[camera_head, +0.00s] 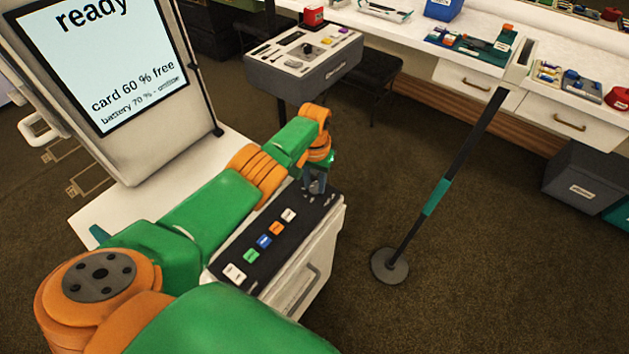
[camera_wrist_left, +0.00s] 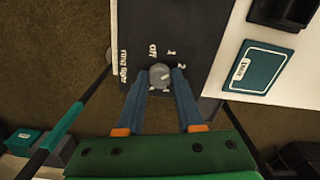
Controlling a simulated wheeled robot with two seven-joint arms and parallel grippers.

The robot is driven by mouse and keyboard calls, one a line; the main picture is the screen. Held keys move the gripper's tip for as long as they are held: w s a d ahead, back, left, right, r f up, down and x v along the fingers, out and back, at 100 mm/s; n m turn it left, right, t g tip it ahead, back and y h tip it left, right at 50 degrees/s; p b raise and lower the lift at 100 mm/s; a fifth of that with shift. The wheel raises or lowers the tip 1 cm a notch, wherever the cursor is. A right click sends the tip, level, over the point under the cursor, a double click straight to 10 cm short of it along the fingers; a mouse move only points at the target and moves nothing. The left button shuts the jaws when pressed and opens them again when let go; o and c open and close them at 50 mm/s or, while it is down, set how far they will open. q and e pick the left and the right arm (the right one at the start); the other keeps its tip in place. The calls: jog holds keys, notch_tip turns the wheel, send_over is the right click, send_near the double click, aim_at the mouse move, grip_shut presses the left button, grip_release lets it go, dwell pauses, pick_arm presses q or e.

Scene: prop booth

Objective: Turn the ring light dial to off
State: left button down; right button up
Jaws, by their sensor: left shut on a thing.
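The ring light dial (camera_wrist_left: 160,75) is a small grey round knob on a dark control panel (camera_wrist_left: 200,25). Beside it are the printed words "ring light" and "off" and several numbers; I cannot tell which mark it points to. My left gripper (camera_wrist_left: 160,82) is shut on the dial, one blue finger on each side of it. In the head view the left gripper (camera_head: 316,183) points down at the far end of the panel, largely hiding the dial. My right gripper is in neither view.
Several coloured buttons (camera_head: 264,241) line the nearer panel. A screen kiosk (camera_head: 110,80) stands at left. A dark pole on a round base (camera_head: 390,266) stands on the floor at right. A grey control box (camera_head: 304,62) and a long white counter (camera_head: 570,105) are behind.

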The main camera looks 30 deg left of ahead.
pick_arm(q)
jog(key=n, duration=1.1)
jog(key=shift+n, duration=2)
jog(key=c, duration=0.5)
grip_release()
jog(key=shift+c, duration=0.2)
